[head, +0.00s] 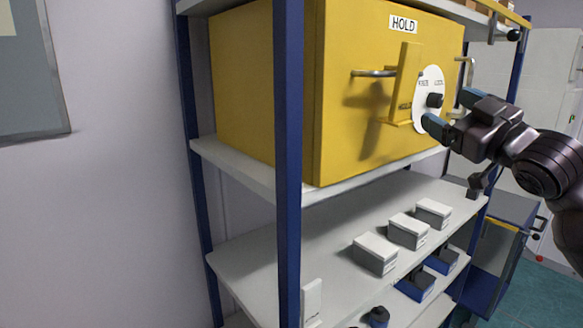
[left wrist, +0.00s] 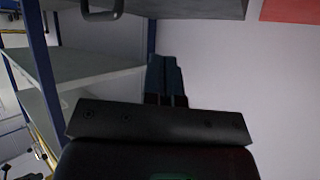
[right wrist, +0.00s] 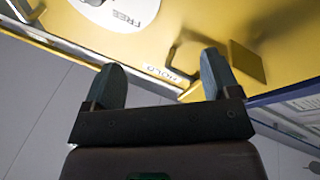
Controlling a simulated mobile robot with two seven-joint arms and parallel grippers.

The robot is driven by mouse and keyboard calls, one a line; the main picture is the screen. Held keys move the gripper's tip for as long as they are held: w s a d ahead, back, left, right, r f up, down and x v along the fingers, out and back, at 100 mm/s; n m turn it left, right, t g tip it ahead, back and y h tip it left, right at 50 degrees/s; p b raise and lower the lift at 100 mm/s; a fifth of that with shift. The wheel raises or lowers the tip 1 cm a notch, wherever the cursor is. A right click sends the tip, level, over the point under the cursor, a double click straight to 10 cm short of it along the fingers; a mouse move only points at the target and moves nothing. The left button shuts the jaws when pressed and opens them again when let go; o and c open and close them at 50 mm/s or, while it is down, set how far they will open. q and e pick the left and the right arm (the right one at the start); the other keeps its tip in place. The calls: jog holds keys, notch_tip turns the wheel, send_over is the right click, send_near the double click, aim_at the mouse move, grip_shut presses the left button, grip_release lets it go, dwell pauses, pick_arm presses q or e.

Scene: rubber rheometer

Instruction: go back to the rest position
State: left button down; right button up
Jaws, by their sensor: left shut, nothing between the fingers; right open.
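My right gripper (head: 452,112) is open in front of the yellow box (head: 262,85), close to the black knob (head: 434,100) on the white round dial (head: 431,78). In the head view its fingers look clear of the knob, though the gap is hard to judge. The right wrist view shows the open, empty fingers (right wrist: 162,80) before the yellow face, with the dial (right wrist: 128,14) marked FREE at upper left. My left gripper (left wrist: 165,80) is shut and empty in the left wrist view, beside a shelf and pale wall. It is outside the head view.
The yellow box stands on a blue-posted rack (head: 288,160) and carries a HOLD label (head: 403,24), a handle (head: 374,73) and a yellow bracket (head: 404,90). Several grey-lidded boxes (head: 375,254) sit on the shelf below. Floor (head: 545,295) shows at lower right.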

jog(key=s+d+f+m+g+h, duration=0.1)
jog(key=s+f+m+h, duration=0.15)
jog(key=f, duration=1.55)
jog(key=s+d+f+m+h, duration=0.15)
jog(key=f+h, duration=0.25)
jog(key=f, duration=1.3)
jog(key=s+a+f+m+g+h, duration=0.1)
jog(key=s+f+m+g+h, duration=0.2)
jog(key=s+f, duration=2)
notch_tip(320, 180, down, 2)
jog(key=m+g, duration=0.3)
jog(key=shift+s+a, duration=0.2)
jog(key=shift+a, duration=0.2)
jog(key=shift+f, duration=0.15)
